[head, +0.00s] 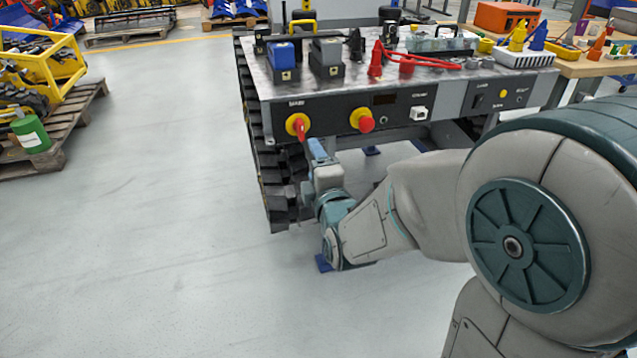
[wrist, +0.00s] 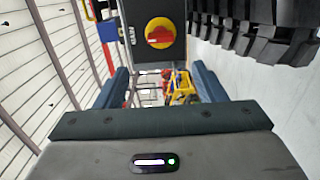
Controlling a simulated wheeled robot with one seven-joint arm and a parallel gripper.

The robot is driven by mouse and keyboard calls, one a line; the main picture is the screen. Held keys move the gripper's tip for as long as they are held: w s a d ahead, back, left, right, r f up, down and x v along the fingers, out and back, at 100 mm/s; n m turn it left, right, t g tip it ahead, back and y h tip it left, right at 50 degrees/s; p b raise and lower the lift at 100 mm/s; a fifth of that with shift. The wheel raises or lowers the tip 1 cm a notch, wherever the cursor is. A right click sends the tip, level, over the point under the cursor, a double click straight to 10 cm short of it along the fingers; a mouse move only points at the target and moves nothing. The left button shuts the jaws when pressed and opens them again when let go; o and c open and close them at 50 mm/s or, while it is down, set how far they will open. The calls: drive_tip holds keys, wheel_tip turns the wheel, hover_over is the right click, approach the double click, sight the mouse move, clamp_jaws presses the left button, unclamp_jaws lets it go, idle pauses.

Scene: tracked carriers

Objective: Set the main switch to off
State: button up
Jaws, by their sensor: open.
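The main switch (head: 298,126) is a yellow round plate with a red handle, at the left end of the dark front panel, under a label that reads MAIN. In the head view its handle looks close to upright. In the wrist view the switch (wrist: 160,33) is at the top middle, with its red handle lying across the picture. My gripper (head: 317,147) is just below and right of the switch in the head view. In the wrist view its two blue fingers (wrist: 161,82) are spread with nothing between them, and the switch is beyond them, not between them.
A red mushroom button on a yellow base (head: 362,120) sits right of the switch, with a white socket (head: 418,113) further along. A black track (head: 270,165) runs along the carrier's left side. The carrier's metal top (head: 330,88) holds blocks and red cable.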

drive_tip(key=shift+b+v, duration=0.85)
drive_tip(key=shift+b, duration=1.15)
drive_tip(key=shift+s+f, duration=0.1)
drive_tip(key=s+d+r+m+g+h+p, duration=0.1)
drive_tip(key=s+d+r+m+g+p, duration=0.4)
drive_tip(key=r+p, duration=0.4)
drive_tip(key=s+d+r+m+g+h+p, duration=0.2)
drive_tip(key=s+r+m+p, duration=0.6)
drive_tip(key=p, duration=1)
drive_tip(key=s+d+r+m+g+h+p, duration=0.1)
drive_tip(key=s+d+r+m+g+p, duration=0.5)
drive_tip(key=r+p, duration=0.6)
drive_tip(key=shift+s+d+r+m+g+h+p, duration=0.3)
drive_tip(key=shift+d+m+g+p, duration=0.55)
drive_tip(key=shift+m, duration=0.25)
